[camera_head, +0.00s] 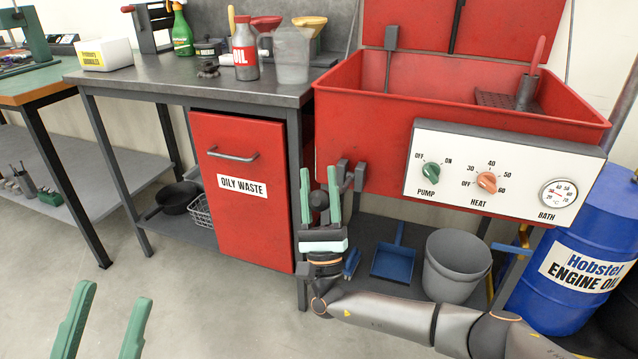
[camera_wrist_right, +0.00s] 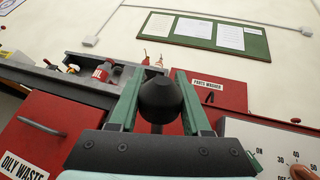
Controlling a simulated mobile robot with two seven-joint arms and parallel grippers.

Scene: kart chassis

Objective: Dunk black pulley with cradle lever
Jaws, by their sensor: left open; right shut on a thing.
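My right gripper (camera_head: 320,190) is shut on a black round knob (camera_wrist_right: 160,97), at the left end of the red parts washer (camera_head: 400,130). The knob, apparently the cradle lever's, sits between the green fingers in both views. Grey brackets (camera_head: 359,177) stand just right of it; the lever's shaft is mostly hidden. A dark mesh cradle (camera_head: 497,101) shows inside the washer at the right. A small dark round part (camera_head: 208,69) stands on the bench and may be the black pulley; I cannot be sure. My left gripper (camera_head: 105,310) is open and empty at the lower left, over the floor.
The grey bench (camera_head: 140,82) holds an oil bottle (camera_head: 245,50), a clear jug (camera_head: 292,55) and a green spray bottle (camera_head: 181,32). A red oily waste cabinet (camera_head: 235,220) stands below.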

